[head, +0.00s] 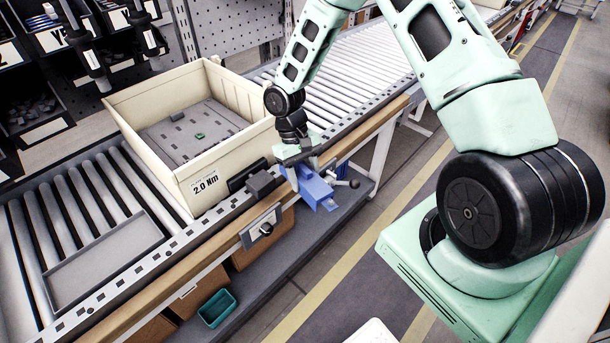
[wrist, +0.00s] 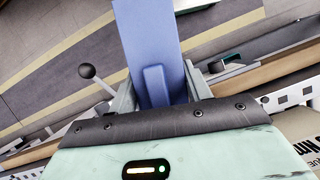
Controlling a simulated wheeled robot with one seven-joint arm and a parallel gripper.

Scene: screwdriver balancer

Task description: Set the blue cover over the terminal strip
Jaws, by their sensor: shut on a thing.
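My gripper (head: 304,167) is shut on the blue cover (head: 318,190), beside the conveyor's front edge and right of the beige crate. In the wrist view, my gripper (wrist: 158,88) has one finger on each side of the raised rib of the blue cover (wrist: 148,40). The broad blue plate extends away from the fingers. In the crate, a small green piece (head: 199,135) and a grey block (head: 177,116) sit on a grey panel (head: 218,122). I cannot tell which of them is the terminal strip. The cover is outside the crate, apart from the panel.
The beige crate (head: 188,178) has raised walls and stands on the roller conveyor (head: 95,203). A dark block (head: 262,184) and a ball-ended lever (head: 346,184) are close to the cover. A teal bin (head: 217,308) is below. A shallow grey tray (head: 105,263) at left looks empty.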

